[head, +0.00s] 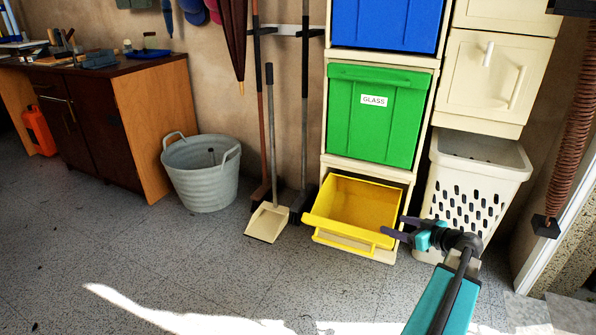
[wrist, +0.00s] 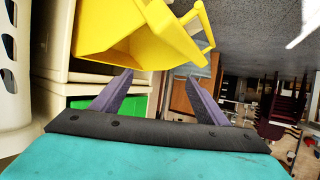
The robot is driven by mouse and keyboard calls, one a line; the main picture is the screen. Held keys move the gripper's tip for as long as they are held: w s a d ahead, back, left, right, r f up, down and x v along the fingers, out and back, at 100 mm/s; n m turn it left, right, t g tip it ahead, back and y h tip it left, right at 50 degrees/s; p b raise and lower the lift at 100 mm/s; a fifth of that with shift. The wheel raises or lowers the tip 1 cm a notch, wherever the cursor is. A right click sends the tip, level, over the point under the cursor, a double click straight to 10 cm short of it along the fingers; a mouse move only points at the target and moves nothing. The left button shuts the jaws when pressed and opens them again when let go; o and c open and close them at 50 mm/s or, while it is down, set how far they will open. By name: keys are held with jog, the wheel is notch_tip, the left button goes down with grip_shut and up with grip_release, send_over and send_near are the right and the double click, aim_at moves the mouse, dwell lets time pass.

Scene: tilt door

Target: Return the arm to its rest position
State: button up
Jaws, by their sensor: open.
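My gripper (head: 392,228) is at the right end of the yellow tilt-out bin (head: 340,217) in the head view, close to its front right corner. In the wrist view the two purple fingers of my gripper (wrist: 158,85) stand wide apart with nothing between them. The yellow bin (wrist: 120,30) fills the top of the wrist view, just beyond the fingertips. The bin is tilted open and looks empty. I cannot tell whether a finger touches it.
A green bin (head: 368,115) labelled GLASS and a blue bin (head: 385,22) sit above, both shut. A cream perforated basket (head: 468,190) stands right of my gripper. A dustpan (head: 267,222) and a grey tub (head: 203,172) stand to the left. The floor (head: 180,265) in front is clear.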

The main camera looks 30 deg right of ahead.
jog(key=shift+w+a+r+p, duration=0.25)
jog(key=shift+w+r+p, duration=0.05)
jog(key=shift+w, duration=0.05)
jog(key=w+a+r+n+g+y+p, duration=0.1)
jog(key=w+a+n+y+p, duration=0.15)
jog(key=w+a+p, duration=0.4)
jog(key=w+a+r+n+g+y+p, duration=0.1)
jog(key=w+a+r+y+p, duration=0.2)
jog(key=w+a, duration=0.65)
jog(key=a+f+n+g+y+p, duration=0.1)
jog(key=a+f+g+y+p, duration=0.15)
jog(key=a+p, duration=0.75)
jog(key=a+f+n+g+y+p, duration=0.1)
jog(key=a+n+g+p, duration=0.15)
jog(key=a, duration=1.45)
jog(key=s+a+f+g+h+p, duration=0.2)
jog(key=s+a+g+p, duration=0.6)
jog(key=s+a+p, duration=0.8)
jog(key=s+a+g+h+p, duration=0.1)
jog(key=s+a+g+h, duration=0.25)
jog(key=s, duration=0.85)
jog(key=s+d+m+h, duration=0.3)
jog(key=d+m, duration=0.3)
jog(key=shift+s+d+f+m, duration=0.25)
jog(key=shift+d+f+m, duration=0.15)
jog(key=shift+f, duration=0.05)
